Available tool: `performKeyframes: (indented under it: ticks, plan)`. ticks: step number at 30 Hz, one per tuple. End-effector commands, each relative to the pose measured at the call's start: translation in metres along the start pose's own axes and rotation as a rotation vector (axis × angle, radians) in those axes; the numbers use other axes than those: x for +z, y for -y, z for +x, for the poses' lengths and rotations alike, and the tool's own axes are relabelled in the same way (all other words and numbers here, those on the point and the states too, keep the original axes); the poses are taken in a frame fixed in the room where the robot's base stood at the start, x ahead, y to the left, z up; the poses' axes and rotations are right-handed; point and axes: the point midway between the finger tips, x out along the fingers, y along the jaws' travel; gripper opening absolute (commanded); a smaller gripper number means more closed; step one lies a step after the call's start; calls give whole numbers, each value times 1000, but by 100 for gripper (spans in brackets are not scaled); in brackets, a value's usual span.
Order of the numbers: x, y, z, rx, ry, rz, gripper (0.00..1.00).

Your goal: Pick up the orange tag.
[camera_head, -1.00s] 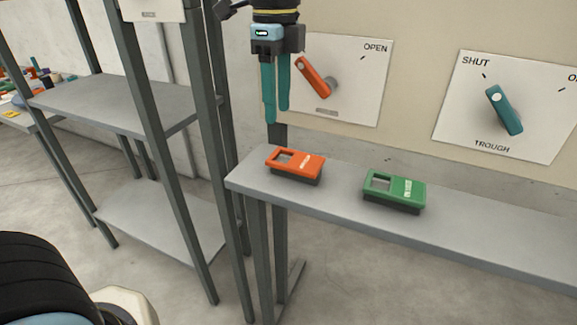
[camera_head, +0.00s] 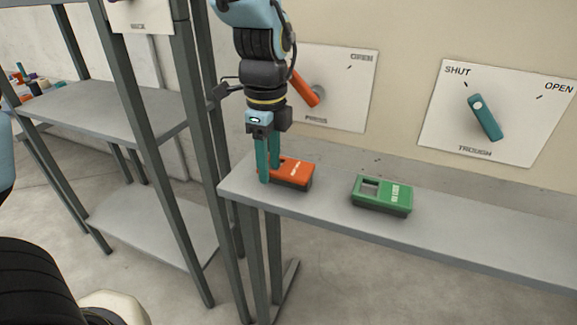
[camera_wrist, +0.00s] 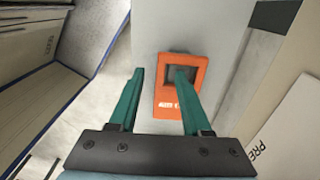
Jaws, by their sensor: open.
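The orange tag (camera_head: 297,174) lies flat on a dark base at the left end of the grey shelf (camera_head: 330,214). It has a square window at one end and white lettering. My gripper (camera_head: 268,176) points down at the tag's left part, its teal fingers open. In the wrist view the orange tag (camera_wrist: 181,106) shows between and beyond the fingers of my gripper (camera_wrist: 157,72). The right finger overlaps the tag's window, and the left finger is beside the tag over the shelf. I cannot tell whether either finger touches it.
A green tag (camera_head: 382,194) lies on the same shelf to the right. Behind are a panel with an orange lever (camera_head: 304,89) and a panel with a teal lever (camera_head: 486,118). A grey rack (camera_head: 105,108) stands at the left.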

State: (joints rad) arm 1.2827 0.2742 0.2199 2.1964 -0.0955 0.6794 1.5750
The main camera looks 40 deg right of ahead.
Motion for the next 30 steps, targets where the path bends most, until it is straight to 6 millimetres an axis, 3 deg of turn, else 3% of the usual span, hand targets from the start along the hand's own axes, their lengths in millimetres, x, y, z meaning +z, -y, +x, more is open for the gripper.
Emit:
performKeyframes:
  ticks: [4,17,30]
  plan:
    - [0,0,0,0,0,0,48]
    - [0,0,0,0,0,0,0]
    - [0,0,0,0,0,0,0]
